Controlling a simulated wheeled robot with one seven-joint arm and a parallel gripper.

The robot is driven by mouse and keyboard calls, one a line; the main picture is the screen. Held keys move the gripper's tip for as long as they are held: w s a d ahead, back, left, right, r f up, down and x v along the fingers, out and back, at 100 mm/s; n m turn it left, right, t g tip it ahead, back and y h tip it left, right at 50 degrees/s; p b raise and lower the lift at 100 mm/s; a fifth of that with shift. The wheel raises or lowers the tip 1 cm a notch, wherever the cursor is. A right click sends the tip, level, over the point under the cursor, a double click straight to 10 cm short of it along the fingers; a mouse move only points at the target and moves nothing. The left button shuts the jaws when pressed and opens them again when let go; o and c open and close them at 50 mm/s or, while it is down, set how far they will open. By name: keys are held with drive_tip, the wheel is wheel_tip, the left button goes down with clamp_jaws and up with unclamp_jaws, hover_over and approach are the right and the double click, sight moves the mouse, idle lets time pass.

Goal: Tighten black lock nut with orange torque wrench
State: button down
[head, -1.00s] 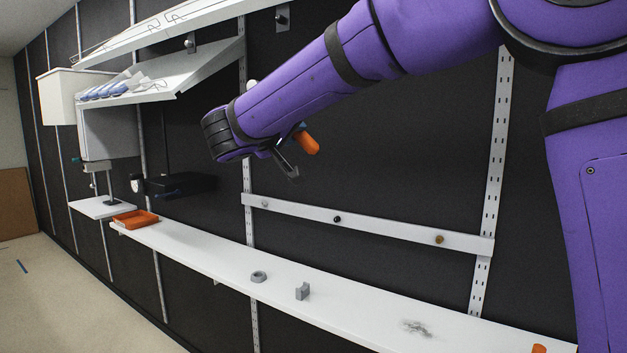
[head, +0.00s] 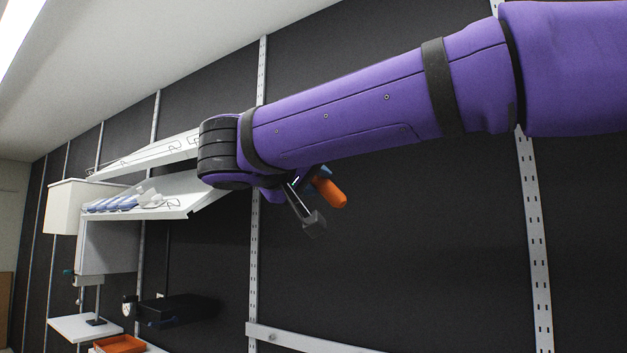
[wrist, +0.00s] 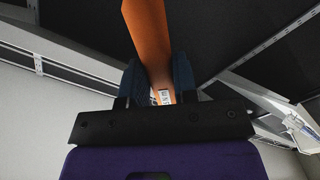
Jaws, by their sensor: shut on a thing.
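My gripper (head: 314,180) is raised in front of the dark wall panel, well above the rail. It is shut on the orange torque wrench (head: 330,192), whose orange part sticks out below my wrist. In the wrist view the wrench (wrist: 147,35) runs between the two dark blue fingers of my gripper (wrist: 157,77), with a small white label near the palm. The wrench's working end cannot be made out clearly. The black lock nut is not in view now; only the left part of the pale rail (head: 310,340) shows at the bottom edge.
Sloped white shelves (head: 150,203) with several blue-grey items stand left of my wrist. An orange tray (head: 119,344) and a black device (head: 178,309) are lower left. The dark wall (head: 420,240) below my arm is clear, with a slotted upright (head: 538,260) at right.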

drive_tip(key=shift+x, duration=3.35)
